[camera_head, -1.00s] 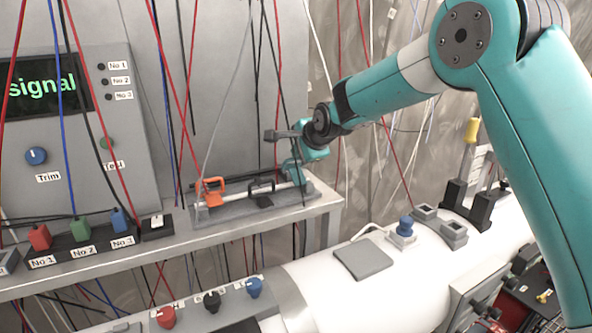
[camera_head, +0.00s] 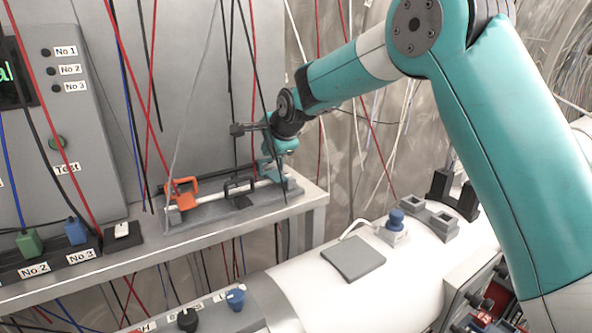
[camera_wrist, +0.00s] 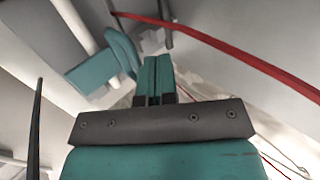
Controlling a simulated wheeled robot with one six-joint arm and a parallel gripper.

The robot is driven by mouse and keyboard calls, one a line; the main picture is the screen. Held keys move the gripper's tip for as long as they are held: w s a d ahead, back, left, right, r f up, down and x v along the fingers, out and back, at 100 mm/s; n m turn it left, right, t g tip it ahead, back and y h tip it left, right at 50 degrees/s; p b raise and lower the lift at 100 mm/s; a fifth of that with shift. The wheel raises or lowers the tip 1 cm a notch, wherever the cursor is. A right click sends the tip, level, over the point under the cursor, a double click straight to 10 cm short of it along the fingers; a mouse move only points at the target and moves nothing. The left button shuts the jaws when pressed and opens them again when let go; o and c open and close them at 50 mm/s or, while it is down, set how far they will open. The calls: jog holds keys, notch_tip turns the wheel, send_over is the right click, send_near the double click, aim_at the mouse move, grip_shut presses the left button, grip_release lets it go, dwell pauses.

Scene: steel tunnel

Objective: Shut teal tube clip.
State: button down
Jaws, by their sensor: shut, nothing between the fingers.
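The teal tube clip (camera_head: 271,170) is at the right end of a grey rail on the shelf, on a pale tube. My gripper (camera_head: 277,153) is just above and beside it and partly hides it in the head view. In the wrist view the teal clip (camera_wrist: 95,72) is left of my fingers (camera_wrist: 155,62), with a rounded teal lever part standing up nearest them. The fingers are shut and empty. A narrow gap seems to lie between them and the clip; contact cannot be told. How far the clip's lever is closed is unclear.
An orange clip (camera_head: 183,191) and a black clip (camera_head: 240,190) sit on the same rail (camera_head: 205,214) to the left. Cables hang in front of the shelf, and a red cable (camera_wrist: 225,52) crosses beyond my fingers. A white cylinder (camera_head: 335,290) lies below right.

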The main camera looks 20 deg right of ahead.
jog(key=shift+r, duration=0.2)
dwell(0.4)
jog(key=shift+r+p, duration=0.65)
jog(key=shift+r, duration=0.15)
notch_tip(320, 180, up, 4)
jog(key=r+p, duration=0.1)
jog(key=p, duration=0.2)
notch_tip(320, 180, up, 8)
jog(key=b, duration=0.4)
send_over(272, 172)
jog(key=s+a+f+n+g+b, duration=0.1)
jog(key=s+f+n, duration=0.5)
jog(key=s, duration=0.8)
jog(key=s+a+f+n+g+y+b, duration=0.1)
jog(key=s+f+n+g+b, duration=0.2)
jog(key=s+f+n, duration=0.4)
jog(key=s+a+f+n+g+y+b, duration=0.1)
jog(key=s+f+n+g, duration=0.3)
jog(key=s, duration=1.9)
notch_tip(272, 172, down, 4)
jog(key=n+b, duration=0.1)
jog(key=n, duration=0.4)
jog(key=shift+s+a+r+n+g, duration=0.15)
jog(key=shift+s+r+n+g, duration=0.1)
jog(key=shift+n+g, duration=0.05)
